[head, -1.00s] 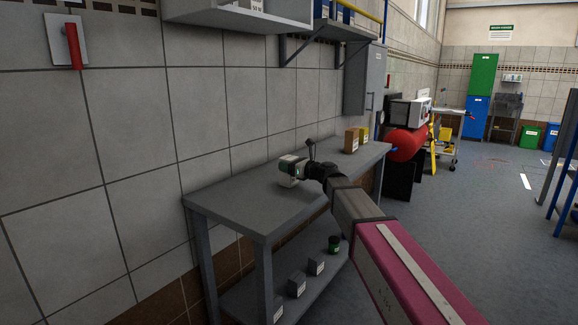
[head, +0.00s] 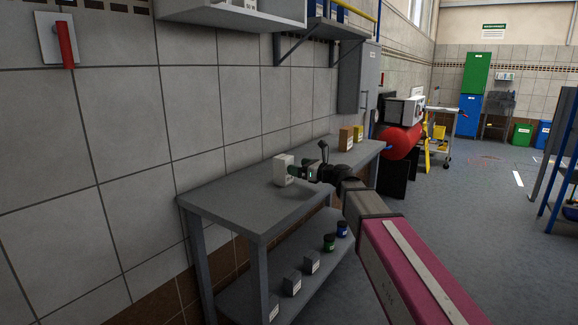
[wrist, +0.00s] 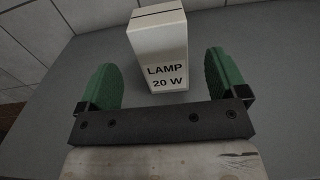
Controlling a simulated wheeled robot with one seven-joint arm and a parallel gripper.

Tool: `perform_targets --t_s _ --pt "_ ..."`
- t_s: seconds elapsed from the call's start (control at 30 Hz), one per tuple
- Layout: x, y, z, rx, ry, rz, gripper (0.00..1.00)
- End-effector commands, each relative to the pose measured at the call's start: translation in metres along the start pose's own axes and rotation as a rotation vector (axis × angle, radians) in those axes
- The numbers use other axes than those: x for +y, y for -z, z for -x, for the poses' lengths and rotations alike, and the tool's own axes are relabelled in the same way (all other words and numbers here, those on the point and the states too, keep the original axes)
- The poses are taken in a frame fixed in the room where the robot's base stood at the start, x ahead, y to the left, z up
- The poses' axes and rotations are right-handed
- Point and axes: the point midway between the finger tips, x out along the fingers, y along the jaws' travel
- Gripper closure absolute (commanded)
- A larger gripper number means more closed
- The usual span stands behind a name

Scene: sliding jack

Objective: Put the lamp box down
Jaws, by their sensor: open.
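The lamp box (wrist: 158,52) is a white carton with a dark stripe on top and the print "LAMP 20 W". It stands upright on the grey bench top (wrist: 255,70). In the head view the box (head: 283,170) stands on the bench, left of my gripper (head: 305,174). In the wrist view my gripper (wrist: 164,82) is open, with its green fingers spread to either side of the box. There are gaps between the fingers and the box, and the box is mostly beyond the fingertips.
A brown box (head: 346,139) and a yellow box (head: 358,132) stand farther back on the bench. The lower shelf (head: 262,292) holds several small grey boxes and jars. A wall shelf (head: 235,12) hangs above. The bench's front left is bare.

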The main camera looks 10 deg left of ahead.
Motion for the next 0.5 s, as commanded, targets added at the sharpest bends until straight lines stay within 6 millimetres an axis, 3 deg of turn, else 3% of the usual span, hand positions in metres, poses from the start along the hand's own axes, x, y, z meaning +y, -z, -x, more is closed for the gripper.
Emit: perform_targets --t_s 0.2,0.5 --pt "0.001 0.000 0.033 0.000 0.000 0.000 0.09" --pt "0.000 0.000 0.044 0.000 -0.001 0.000 0.09"
